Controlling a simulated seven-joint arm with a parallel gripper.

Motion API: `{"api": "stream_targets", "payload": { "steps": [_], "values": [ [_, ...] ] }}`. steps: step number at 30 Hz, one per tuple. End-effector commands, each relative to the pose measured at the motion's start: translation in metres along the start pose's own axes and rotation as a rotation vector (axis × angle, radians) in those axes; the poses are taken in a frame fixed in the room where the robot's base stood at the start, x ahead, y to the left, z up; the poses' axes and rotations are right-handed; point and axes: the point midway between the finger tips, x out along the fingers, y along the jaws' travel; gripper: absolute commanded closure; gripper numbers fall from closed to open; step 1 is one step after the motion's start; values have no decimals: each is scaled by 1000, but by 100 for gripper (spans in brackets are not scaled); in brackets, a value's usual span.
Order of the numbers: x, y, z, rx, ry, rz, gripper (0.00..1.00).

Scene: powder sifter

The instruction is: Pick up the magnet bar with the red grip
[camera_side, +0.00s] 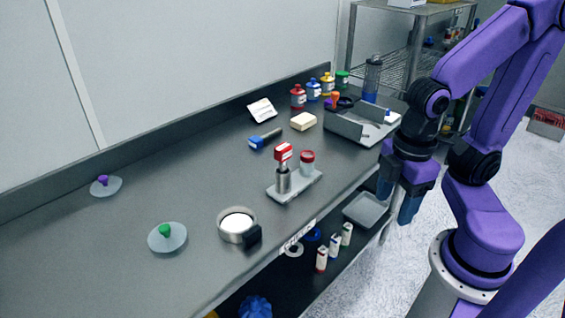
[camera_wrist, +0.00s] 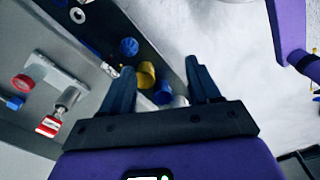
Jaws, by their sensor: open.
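The magnet bar (camera_side: 283,180) stands upright on a light grey tray (camera_side: 304,190) near the bench's front edge, its red grip (camera_side: 283,152) on top. In the wrist view the magnet bar (camera_wrist: 68,96) and its red grip (camera_wrist: 48,126) are at the left, outside my fingers. My gripper (camera_side: 396,200) is open, pointing down, to the right of the bar and beyond the bench's front edge. In the wrist view my gripper (camera_wrist: 160,72) has nothing held between its fingers; items on the lower shelf show behind them.
A red-lidded jar (camera_side: 307,158) shares the tray, just right of the bar. A sieve pan (camera_side: 236,226) sits to the left. A blue-handled tool (camera_side: 264,140), several coloured bottles (camera_side: 298,97) and a metal scoop tray (camera_side: 352,124) are behind.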

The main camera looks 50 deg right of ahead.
Motion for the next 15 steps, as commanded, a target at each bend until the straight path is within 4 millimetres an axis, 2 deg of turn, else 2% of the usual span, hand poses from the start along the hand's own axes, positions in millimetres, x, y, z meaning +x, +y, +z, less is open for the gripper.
{"api": "stream_targets", "payload": {
  "steps": [5,8,15],
  "values": [
    [-6,8,-12,104,0,1,38],
    [-15,23,-30,275,-1,3,38],
    [-44,75,-80,828,-6,10,38]
  ]
}}
